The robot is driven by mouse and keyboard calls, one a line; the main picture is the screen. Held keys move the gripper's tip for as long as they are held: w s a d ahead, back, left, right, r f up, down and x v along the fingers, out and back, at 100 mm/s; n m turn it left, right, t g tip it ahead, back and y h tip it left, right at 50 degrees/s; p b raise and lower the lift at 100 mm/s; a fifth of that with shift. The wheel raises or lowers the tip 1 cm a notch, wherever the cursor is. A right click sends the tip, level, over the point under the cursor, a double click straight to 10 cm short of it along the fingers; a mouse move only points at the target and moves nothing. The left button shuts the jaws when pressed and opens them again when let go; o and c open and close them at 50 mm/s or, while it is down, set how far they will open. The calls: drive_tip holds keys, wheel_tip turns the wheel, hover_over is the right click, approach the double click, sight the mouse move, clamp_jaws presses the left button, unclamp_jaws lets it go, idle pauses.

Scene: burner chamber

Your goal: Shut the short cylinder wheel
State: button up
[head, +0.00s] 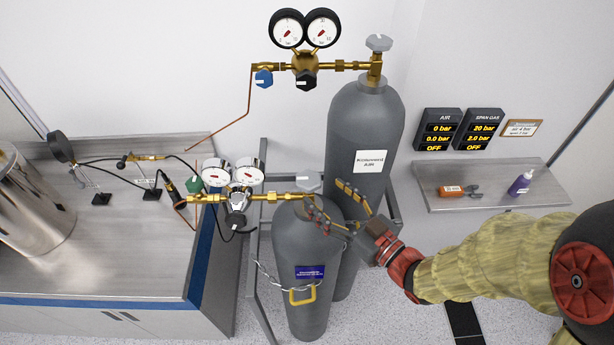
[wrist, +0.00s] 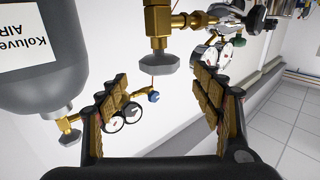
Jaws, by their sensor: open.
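The short grey cylinder (head: 303,250) stands in front of the tall one in the rack. Its pale grey wheel (head: 308,182) sits on top of a brass valve. In the wrist view the wheel (wrist: 155,63) shows upside down, ahead of and between the fingertips, with the brass valve (wrist: 158,22) behind it. My gripper (head: 326,196) is open and empty, reaching in from the right with its fingers just short of the wheel. It also shows in the wrist view (wrist: 160,77). I see no clear contact with the wheel.
The tall cylinder (head: 365,120) stands close behind, with its own wheel (head: 378,43). The short cylinder's regulator (head: 236,190) lies left of its wheel. A bench (head: 130,250) is at the left, a shelf (head: 490,198) at the right. Displays (head: 443,130) hang on the wall.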

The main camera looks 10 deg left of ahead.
sight(300, 172)
drive_tip(key=shift+w+a+r, duration=0.15)
drive_tip(key=shift+a, duration=0.1)
drive_tip(key=shift+p+x, duration=0.7)
drive_tip(key=shift+x, duration=2.9)
drive_tip(key=shift+d, duration=0.1)
drive_tip(key=shift+c, duration=1.4)
drive_tip(key=c, duration=0.9)
